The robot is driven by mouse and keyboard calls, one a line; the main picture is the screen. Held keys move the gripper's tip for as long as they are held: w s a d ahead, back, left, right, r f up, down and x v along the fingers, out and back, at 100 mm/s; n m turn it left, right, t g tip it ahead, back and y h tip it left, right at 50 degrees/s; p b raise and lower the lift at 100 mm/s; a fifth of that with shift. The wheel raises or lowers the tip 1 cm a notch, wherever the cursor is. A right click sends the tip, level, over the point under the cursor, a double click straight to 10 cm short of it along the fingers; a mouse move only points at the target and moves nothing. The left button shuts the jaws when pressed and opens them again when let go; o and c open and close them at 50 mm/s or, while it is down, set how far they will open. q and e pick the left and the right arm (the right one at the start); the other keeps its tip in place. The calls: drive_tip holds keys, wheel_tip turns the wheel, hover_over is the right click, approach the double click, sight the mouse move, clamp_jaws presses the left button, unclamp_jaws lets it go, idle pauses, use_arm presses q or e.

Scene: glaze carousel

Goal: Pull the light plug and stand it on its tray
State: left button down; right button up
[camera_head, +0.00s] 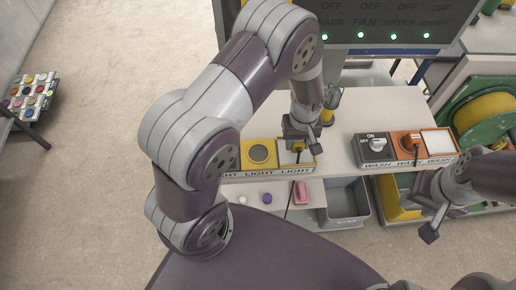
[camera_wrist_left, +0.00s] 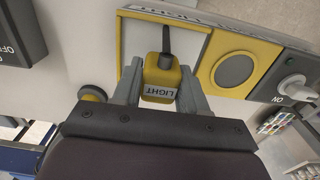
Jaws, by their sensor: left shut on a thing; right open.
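My left gripper (camera_head: 299,141) is shut on the yellow light plug (camera_wrist_left: 161,78), which carries a LIGHT label and has a dark cable. In the left wrist view the plug is between the two fingers (camera_wrist_left: 160,92), in front of the white tray (camera_wrist_left: 140,38) with its yellow rim. The tray also shows in the head view (camera_head: 307,159), below the gripper. I cannot tell whether the plug touches it. The yellow light socket (camera_head: 258,153) beside the tray is empty; its grey round face shows in the wrist view (camera_wrist_left: 234,70). My right gripper (camera_head: 436,212) is open and empty, low at the right.
To the right stand the wash switch (camera_head: 375,148), an orange wash socket (camera_head: 406,145) with a cable, and a white wash tray (camera_head: 438,142). A grey bin (camera_head: 346,205) and a pink object (camera_head: 301,192) are below. A status panel (camera_head: 390,25) stands behind.

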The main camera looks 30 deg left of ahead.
use_arm(q)
drive_tip(key=shift+f+b, duration=0.65)
drive_tip(key=shift+f, duration=0.45)
drive_tip(key=c, duration=0.5)
unclamp_jaws()
drive_tip(key=shift+r, duration=0.1)
wheel_tip(320, 180, up, 12)
drive_tip(key=shift+f+b, duration=0.1)
drive_tip(key=shift+b, duration=0.8)
wheel_tip(320, 180, up, 8)
drive_tip(key=p, duration=0.6)
drive_tip(key=shift+f, duration=0.1)
